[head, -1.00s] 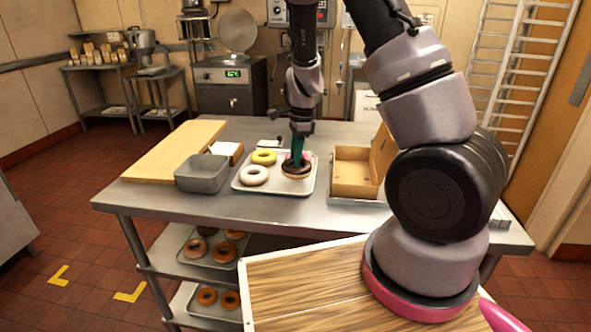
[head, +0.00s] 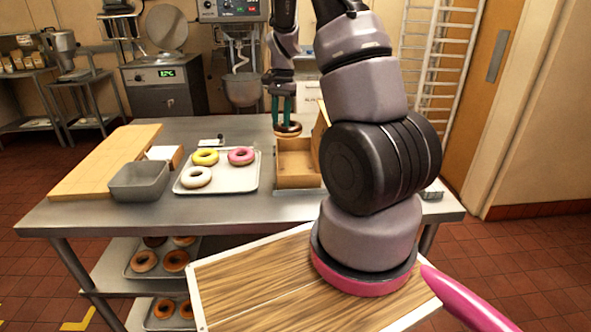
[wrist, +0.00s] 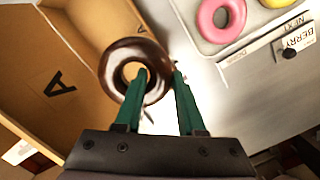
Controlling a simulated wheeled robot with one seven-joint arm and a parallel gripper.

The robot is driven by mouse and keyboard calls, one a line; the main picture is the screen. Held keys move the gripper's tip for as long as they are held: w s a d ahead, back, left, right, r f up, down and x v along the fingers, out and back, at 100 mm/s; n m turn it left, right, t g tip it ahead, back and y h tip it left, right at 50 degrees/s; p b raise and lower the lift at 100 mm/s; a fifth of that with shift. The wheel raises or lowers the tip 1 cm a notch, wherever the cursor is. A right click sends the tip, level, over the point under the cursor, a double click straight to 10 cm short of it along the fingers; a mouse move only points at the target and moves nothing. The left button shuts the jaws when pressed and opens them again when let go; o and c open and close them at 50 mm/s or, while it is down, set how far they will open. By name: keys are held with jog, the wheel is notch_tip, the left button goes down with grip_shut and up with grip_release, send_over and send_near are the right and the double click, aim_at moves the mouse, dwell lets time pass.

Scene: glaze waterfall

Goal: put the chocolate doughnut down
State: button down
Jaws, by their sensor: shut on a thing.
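My gripper (head: 284,110) is shut on the chocolate doughnut (head: 288,130), with the green fingers gripping one side of its ring. In the wrist view the dark glazed doughnut (wrist: 134,52) hangs at the fingertips (wrist: 160,77). One finger passes at its hole and the other is at its outer side. The doughnut is held up at the back edge of the open cardboard box (head: 296,165). In the wrist view it overlaps the edge of the box (wrist: 35,70), which carries a letter A. Whether it touches the box cannot be told.
A tray (head: 240,182) left of the box holds a yellow doughnut (head: 205,157), a pink one (head: 241,156) and a white one (head: 197,177). A grey tub (head: 139,181) and a wooden board (head: 100,165) lie further left. A label card (wrist: 290,40) lies beside the tray.

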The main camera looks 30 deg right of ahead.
jog(key=shift+w+d+n, duration=0.1)
jog(key=shift+d+n, duration=0.2)
jog(key=shift+d, duration=0.75)
send_over(288, 158)
jog(key=f, duration=0.5)
jog(key=shift+w+d+f, duration=0.15)
jog(key=shift+w+f, duration=0.05)
jog(key=shift+f, duration=2.25)
jog(key=shift+f, duration=0.1)
jog(key=c, duration=0.8)
grip_release()
